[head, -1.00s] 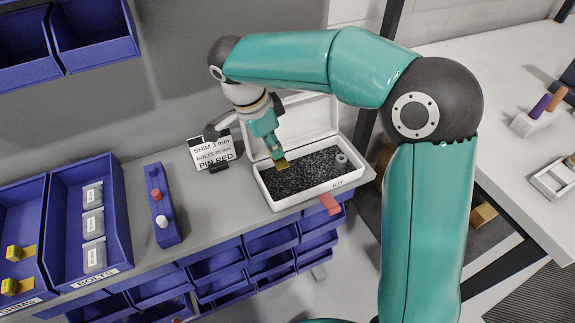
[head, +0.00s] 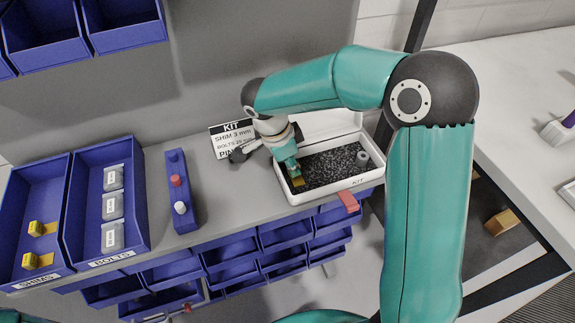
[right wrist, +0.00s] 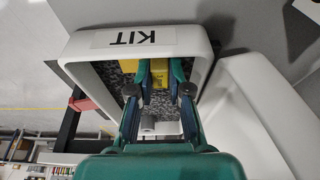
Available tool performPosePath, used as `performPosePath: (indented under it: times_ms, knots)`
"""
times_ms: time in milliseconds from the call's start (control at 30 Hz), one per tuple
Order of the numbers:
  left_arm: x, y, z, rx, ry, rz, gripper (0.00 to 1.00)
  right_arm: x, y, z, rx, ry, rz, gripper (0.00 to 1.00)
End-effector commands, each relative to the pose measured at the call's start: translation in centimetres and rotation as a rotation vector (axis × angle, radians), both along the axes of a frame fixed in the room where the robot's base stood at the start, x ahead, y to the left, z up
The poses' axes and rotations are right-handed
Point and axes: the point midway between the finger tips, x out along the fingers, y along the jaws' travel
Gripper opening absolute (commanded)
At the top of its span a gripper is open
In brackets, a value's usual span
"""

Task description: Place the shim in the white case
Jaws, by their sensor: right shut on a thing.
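The white case (head: 322,192) stands open on the grey bench, with dark speckled foam inside. My right gripper (head: 294,172) points down into its left end and is shut on a yellow-gold shim (head: 298,182). In the right wrist view, the shim (right wrist: 158,72) is between the two fingertips (right wrist: 154,85), over the foam near the wall labelled KIT (right wrist: 190,42). I cannot tell whether the shim touches the foam. My left gripper is not in view.
A grey ring-shaped part (head: 362,158) is at the case's right end. The raised lid (head: 330,124) is behind. A sign (head: 230,136) stands left of the case. A blue pin rack (head: 180,195), a bolts bin (head: 92,235) and a shims bin (head: 15,235) are further left. A red tab (head: 348,200) sticks out in front.

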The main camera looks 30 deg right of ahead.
Motion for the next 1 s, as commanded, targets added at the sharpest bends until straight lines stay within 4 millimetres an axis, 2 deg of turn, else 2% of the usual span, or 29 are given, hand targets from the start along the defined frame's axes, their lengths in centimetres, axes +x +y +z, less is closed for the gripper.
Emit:
performPosePath:
  times_ms: [233,267,400,800,1000]
  knots:
    - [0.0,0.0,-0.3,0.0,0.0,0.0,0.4,0.0,0.0,-0.2,0.0,0.0,-0.001,0.0]
    - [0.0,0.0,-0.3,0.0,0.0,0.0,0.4,0.0,0.0,-0.2,0.0,0.0,-0.001,0.19]
    - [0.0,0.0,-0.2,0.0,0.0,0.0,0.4,0.0,0.0,-0.1,0.0,0.0,-0.001,0.43]
    - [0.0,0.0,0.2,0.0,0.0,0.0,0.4,0.0,0.0,0.3,0.0,0.0,-0.001,0.43]
    - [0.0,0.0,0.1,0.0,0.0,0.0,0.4,0.3,0.7,2.7,0.0,-0.004,0.0,0.43]
